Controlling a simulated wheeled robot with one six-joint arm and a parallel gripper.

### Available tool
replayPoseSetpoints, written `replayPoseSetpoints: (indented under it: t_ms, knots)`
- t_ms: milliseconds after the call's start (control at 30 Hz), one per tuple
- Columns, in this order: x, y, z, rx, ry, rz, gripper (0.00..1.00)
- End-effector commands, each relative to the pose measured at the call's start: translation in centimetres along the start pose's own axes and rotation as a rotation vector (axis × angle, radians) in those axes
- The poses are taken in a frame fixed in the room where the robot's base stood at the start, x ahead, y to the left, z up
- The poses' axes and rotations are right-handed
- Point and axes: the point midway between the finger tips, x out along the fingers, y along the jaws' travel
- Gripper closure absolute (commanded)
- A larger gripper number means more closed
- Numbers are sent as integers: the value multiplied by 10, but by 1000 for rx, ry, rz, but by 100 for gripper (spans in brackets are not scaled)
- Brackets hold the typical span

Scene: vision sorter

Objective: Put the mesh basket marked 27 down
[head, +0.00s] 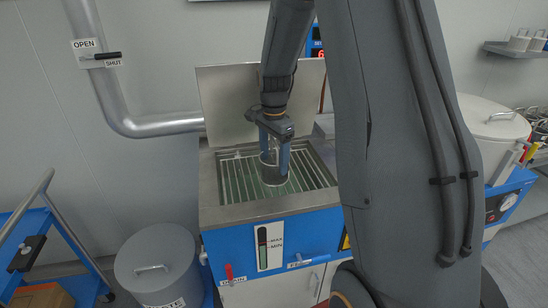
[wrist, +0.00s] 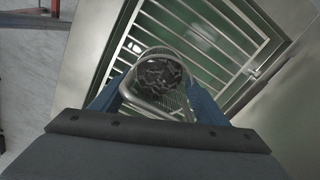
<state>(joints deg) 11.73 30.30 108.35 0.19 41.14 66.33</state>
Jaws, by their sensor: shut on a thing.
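A mesh basket (head: 273,171) hangs between the fingers of my gripper (head: 274,145) in the head view, over the open tank (head: 228,213). My gripper is shut on the basket's handle part. In the wrist view the basket (wrist: 160,92) shows dark pieces inside, between my blue fingers (wrist: 155,105). Its number cannot be read. A rack of pale bars (head: 240,178) lies in the tank below the basket. I cannot tell whether the basket touches the bars.
The tank's raised lid (head: 225,95) stands behind. A level gauge (head: 263,247) marked MAX and MIN and a red lever (head: 229,272) are on its blue front. A grey waste bin (head: 155,262) stands to the left. A lidded drum (head: 490,125) is at the right.

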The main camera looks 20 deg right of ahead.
Motion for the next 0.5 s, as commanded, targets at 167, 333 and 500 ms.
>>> replayPoseSetpoints:
  t_ms: [167,333,500]
  knots:
    - [4,-1,0,0,1,-2,74]
    - [5,0,0,0,1,-2,74]
    - [6,0,0,0,0,0,14]
